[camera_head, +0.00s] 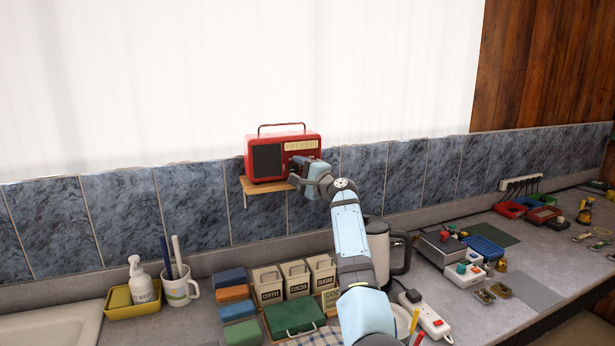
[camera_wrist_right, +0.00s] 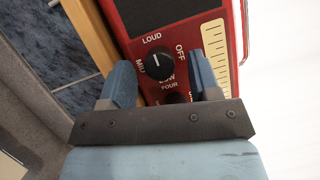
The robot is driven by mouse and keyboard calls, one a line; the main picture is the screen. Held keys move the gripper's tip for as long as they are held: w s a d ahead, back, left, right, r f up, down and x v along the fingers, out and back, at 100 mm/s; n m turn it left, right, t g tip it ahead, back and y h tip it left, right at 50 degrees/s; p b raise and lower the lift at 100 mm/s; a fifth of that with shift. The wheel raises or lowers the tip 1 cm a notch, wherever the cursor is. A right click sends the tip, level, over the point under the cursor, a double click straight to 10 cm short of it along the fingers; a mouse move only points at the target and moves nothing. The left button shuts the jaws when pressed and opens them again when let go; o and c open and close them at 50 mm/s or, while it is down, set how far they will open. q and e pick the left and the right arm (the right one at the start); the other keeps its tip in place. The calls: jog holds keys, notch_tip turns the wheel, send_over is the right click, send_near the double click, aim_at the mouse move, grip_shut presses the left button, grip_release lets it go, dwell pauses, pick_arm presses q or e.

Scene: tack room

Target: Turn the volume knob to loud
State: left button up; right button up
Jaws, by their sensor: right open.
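The red radio (camera_head: 283,156) stands on a small wooden shelf (camera_head: 264,187) against the tiled wall. In the right wrist view its face (camera_wrist_right: 205,18) shows a black round volume knob (camera_wrist_right: 157,67) with LOUD, OFF, LOW and MID printed around it. The knob's white mark is on its upper part, towards LOUD. My right gripper (camera_head: 301,171) is at the radio's front, hiding the knob in the head view. In the wrist view its two fingers (camera_wrist_right: 161,62) are open, one on each side of the knob; contact cannot be told. My left gripper is out of view.
Below are a kettle (camera_head: 378,250), canisters (camera_head: 297,278), a green box (camera_head: 294,316), a mug (camera_head: 181,289) and a soap bottle (camera_head: 140,281). A power strip (camera_head: 426,317) and several small devices lie on the right counter. A second dark knob (camera_wrist_right: 177,98) is partly hidden below the volume knob.

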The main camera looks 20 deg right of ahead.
jog(key=b+v, duration=0.2)
jog(key=v, duration=1.1)
jog(key=shift+s+d, duration=0.15)
jog(key=shift+s, duration=0.1)
